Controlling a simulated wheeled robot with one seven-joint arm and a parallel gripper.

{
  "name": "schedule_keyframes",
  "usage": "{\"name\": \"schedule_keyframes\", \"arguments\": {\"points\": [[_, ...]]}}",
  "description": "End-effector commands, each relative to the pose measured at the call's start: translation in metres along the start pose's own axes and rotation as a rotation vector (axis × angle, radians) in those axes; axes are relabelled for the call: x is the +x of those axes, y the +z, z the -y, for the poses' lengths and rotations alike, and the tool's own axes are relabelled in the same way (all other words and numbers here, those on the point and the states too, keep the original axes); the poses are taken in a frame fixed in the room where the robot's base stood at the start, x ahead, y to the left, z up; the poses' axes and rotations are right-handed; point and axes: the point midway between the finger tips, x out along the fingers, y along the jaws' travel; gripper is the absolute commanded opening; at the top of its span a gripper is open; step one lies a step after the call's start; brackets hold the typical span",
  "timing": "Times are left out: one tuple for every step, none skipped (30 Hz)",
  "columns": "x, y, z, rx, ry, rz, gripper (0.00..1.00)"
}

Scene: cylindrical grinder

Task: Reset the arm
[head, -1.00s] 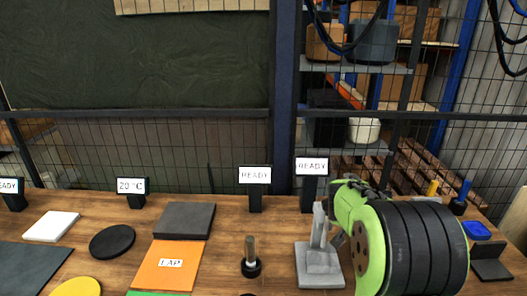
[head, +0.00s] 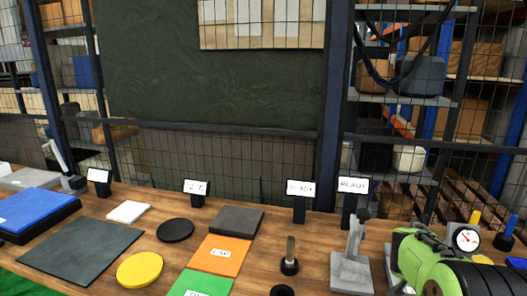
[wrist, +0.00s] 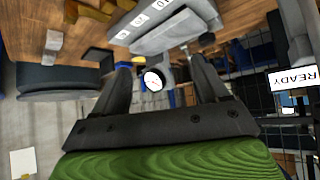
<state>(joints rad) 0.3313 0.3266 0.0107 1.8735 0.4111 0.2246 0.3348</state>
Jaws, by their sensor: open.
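My arm (head: 445,265), green with black bands, reaches in at the lower right of the head view. In the wrist view my gripper (wrist: 160,80) has its two dark fingers spread apart, with a clear gap between them. A round white dial gauge (wrist: 153,80) shows in that gap, and I cannot tell how far beyond the fingertips it is. The fingers do not close on it. In the head view a dial gauge (head: 466,238) shows just behind my arm, which hides what is below it. The fingertips are hidden in the head view.
A grey stand (head: 352,268) is beside my arm on the wooden bench. Left of it are a small post (head: 289,262), an orange mat (head: 220,255), a black disc (head: 175,230) and a yellow disc (head: 139,269). Sign stands and a mesh fence line the back.

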Motion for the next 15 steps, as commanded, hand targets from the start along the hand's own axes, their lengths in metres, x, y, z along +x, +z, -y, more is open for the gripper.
{"name": "schedule_keyframes", "arguments": {"points": [[-0.009, -0.001, 0.002, -0.008, -0.012, 0.004, 0.74], [-0.015, -0.001, 0.003, -0.013, -0.018, 0.007, 0.74], [-0.021, 0.0, 0.004, -0.02, -0.025, 0.013, 0.74], [-0.026, 0.001, 0.005, -0.026, -0.032, 0.018, 0.74], [-0.032, 0.002, 0.006, -0.033, -0.038, 0.023, 0.74], [-0.039, 0.003, 0.008, -0.043, -0.05, 0.029, 0.74], [-0.045, 0.004, 0.009, -0.05, -0.057, 0.034, 0.74], [-0.051, 0.006, 0.01, -0.058, -0.064, 0.04, 0.74], [-0.059, 0.007, 0.011, -0.067, -0.074, 0.045, 0.74], [-0.067, 0.008, 0.012, -0.076, -0.084, 0.051, 0.74], [-0.074, 0.01, 0.013, -0.087, -0.094, 0.058, 0.74], [-0.085, 0.012, 0.014, -0.102, -0.109, 0.065, 0.74], [-0.094, 0.015, 0.015, -0.114, -0.12, 0.073, 0.74], [-0.103, 0.017, 0.015, -0.127, -0.133, 0.08, 0.74], [-0.117, 0.021, 0.016, -0.147, -0.152, 0.092, 0.74]]}}
